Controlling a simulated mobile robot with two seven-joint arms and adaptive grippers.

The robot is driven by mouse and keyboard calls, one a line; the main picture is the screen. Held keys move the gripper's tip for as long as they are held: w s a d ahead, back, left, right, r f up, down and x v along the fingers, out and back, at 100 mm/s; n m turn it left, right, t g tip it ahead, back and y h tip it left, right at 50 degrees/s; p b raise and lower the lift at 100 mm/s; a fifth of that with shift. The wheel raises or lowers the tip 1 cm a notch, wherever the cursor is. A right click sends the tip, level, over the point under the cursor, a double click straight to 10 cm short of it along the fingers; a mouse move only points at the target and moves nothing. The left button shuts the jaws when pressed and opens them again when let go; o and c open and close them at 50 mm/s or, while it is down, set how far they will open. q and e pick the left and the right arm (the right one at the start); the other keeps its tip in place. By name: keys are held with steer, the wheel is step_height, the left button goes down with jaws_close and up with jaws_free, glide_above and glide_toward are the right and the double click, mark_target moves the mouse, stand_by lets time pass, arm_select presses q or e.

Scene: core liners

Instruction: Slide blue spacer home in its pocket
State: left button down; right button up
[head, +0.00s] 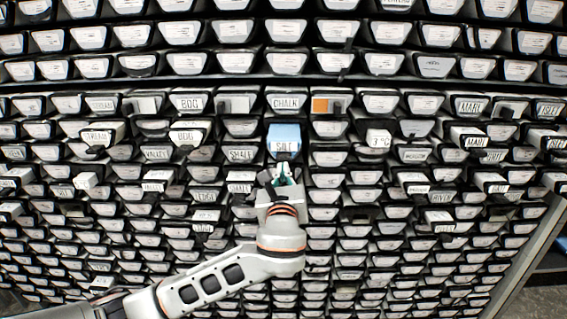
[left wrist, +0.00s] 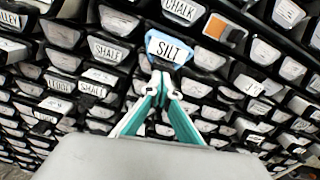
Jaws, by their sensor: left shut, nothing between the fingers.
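The blue spacer (head: 284,134), with a front label reading SILT, sits in a pocket of the rack below the CHALK label. Its blue top shows in the head view, so it stands out from the rack face. In the left wrist view the blue spacer (left wrist: 168,47) shows its labelled front. My left gripper (head: 283,172) is shut and empty, just below the spacer's front in the head view. In the left wrist view the closed fingertips (left wrist: 162,70) reach the lower edge of the label; I cannot tell whether they touch it. My right gripper is not in view.
The rack is filled with rows of dark pockets holding pale labelled blocks. Several blocks stick out around the spacer, such as SHALE (head: 240,155). An orange-marked block (head: 320,105) sits up and right of it. The rack's side edge (head: 530,257) is at the right.

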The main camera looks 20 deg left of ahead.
arm_select(q)
steer(key=shift+x, duration=2.05)
stand_by(0.5)
